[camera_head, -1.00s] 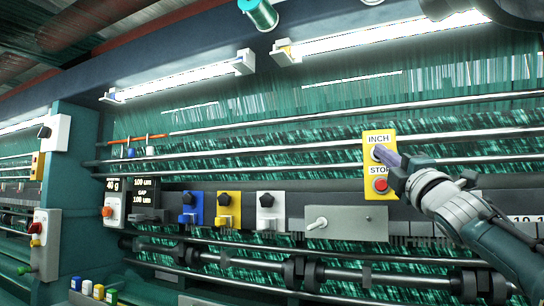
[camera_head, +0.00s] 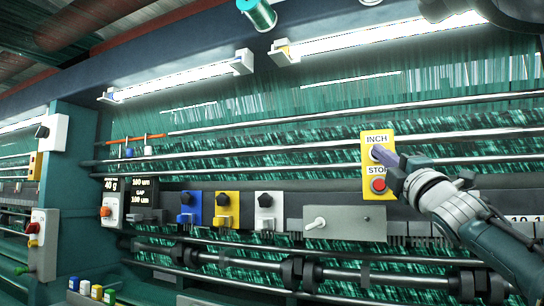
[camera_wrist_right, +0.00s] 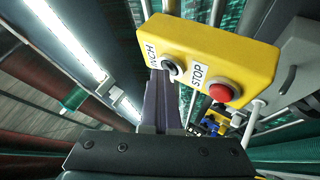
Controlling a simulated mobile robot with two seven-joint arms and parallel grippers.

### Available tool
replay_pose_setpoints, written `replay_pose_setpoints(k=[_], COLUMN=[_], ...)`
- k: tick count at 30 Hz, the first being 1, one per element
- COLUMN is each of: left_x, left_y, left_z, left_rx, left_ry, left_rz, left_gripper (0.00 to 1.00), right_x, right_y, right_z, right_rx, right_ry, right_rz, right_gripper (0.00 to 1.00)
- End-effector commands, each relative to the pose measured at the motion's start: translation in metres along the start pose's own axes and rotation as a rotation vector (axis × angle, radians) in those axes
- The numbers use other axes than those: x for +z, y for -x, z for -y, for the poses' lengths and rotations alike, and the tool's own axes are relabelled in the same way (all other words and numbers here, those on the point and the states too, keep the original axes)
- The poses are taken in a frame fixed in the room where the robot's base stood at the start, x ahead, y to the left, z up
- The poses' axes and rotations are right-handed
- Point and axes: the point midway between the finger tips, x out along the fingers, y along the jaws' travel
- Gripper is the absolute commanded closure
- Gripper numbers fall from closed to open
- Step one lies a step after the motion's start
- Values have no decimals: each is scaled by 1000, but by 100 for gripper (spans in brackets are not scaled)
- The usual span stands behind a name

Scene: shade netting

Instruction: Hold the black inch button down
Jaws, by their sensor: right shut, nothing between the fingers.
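A yellow button box (camera_head: 367,184) hangs in front of the netting at the right of the head view. It carries the black inch button (camera_head: 377,153) under the word INCH and a red stop button (camera_head: 379,185) under the word STOP. My right gripper (camera_head: 384,155) is shut and empty, its purple-grey fingers pointing at the inch button. In the right wrist view the fingertips (camera_wrist_right: 158,76) lie right at the rim of the inch button (camera_wrist_right: 169,67). I cannot tell whether they touch it or press it in. The left gripper is not in view.
The red stop button (camera_wrist_right: 220,92) sits close beside the fingers in the right wrist view. Long metal rods (camera_head: 290,145) run across the netting behind the box. A grey panel with a lever (camera_head: 345,224) and blue, yellow and white knob boxes (camera_head: 228,211) stand lower left.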

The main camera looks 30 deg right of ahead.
Motion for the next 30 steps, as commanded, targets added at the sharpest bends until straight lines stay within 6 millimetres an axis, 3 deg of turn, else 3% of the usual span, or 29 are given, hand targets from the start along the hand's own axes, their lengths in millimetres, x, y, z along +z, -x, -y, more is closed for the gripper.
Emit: replay_pose_setpoints(k=[20, 30], left_x=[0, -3], left_y=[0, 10], left_z=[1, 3], left_rx=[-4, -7], left_ry=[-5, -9], left_rz=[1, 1], left_gripper=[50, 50], right_x=[0, -8], right_y=[0, 11], right_z=[0, -8], right_rx=[-2, -2], right_ry=[0, 0], right_rz=[1, 0], right_gripper=[100, 100])
